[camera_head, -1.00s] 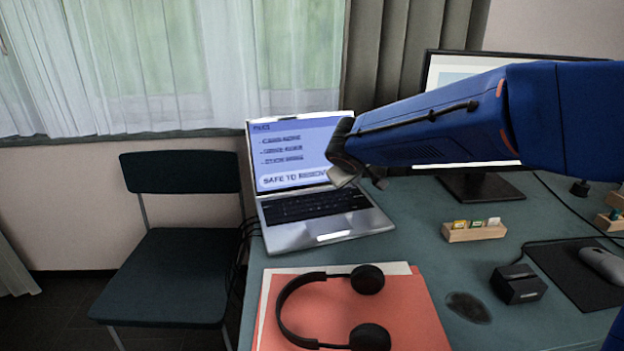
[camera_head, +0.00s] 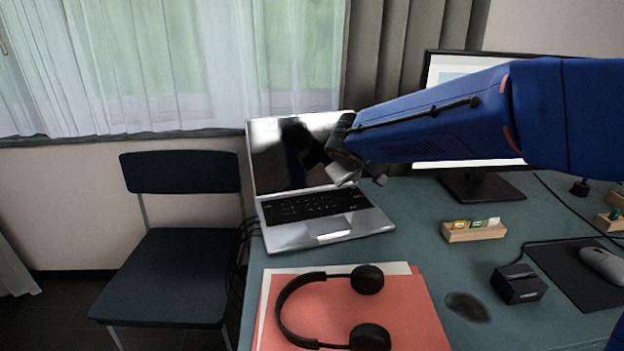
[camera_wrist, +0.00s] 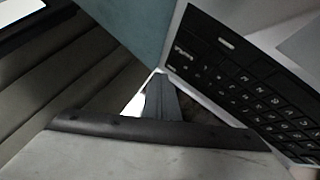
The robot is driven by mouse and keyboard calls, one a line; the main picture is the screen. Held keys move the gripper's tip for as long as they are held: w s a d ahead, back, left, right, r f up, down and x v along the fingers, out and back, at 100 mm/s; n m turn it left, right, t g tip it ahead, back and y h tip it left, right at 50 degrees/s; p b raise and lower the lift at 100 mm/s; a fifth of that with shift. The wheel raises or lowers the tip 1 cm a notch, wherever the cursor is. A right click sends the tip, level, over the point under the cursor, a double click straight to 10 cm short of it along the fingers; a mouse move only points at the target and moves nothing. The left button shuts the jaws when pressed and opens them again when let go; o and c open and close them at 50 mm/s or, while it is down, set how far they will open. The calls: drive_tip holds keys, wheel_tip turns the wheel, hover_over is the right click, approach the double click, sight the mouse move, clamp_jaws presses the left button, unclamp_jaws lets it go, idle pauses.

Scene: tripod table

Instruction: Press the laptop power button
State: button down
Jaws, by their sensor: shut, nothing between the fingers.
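The open silver laptop (camera_head: 280,235) stands on the desk with its screen (camera_head: 285,150) dark and showing reflections. My gripper (camera_head: 343,176) is shut and empty, at the right side of the laptop, in front of the screen's lower right part and by the keyboard's back right corner. In the wrist view the closed fingertips (camera_wrist: 160,78) lie close to the laptop's corner; I cannot tell whether they touch it. The black keyboard (camera_wrist: 250,85) fills the right of that view, with a small light oblong (camera_wrist: 227,43) among its keys. I cannot make out the power button for certain.
A monitor (camera_head: 480,186) stands behind my arm. Black headphones (camera_head: 290,300) lie on a red folder (camera_head: 415,315) in front of the laptop. A wooden card holder (camera_head: 474,232), black box (camera_head: 519,284) and mouse (camera_head: 603,264) are to the right. A chair (camera_head: 170,270) stands left.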

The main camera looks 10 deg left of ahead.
sight(353, 191)
drive_tip(key=shift+r, duration=0.1)
wheel_tip(353, 191, up, 6)
drive_tip(key=shift+f, duration=0.1)
idle(0.8)
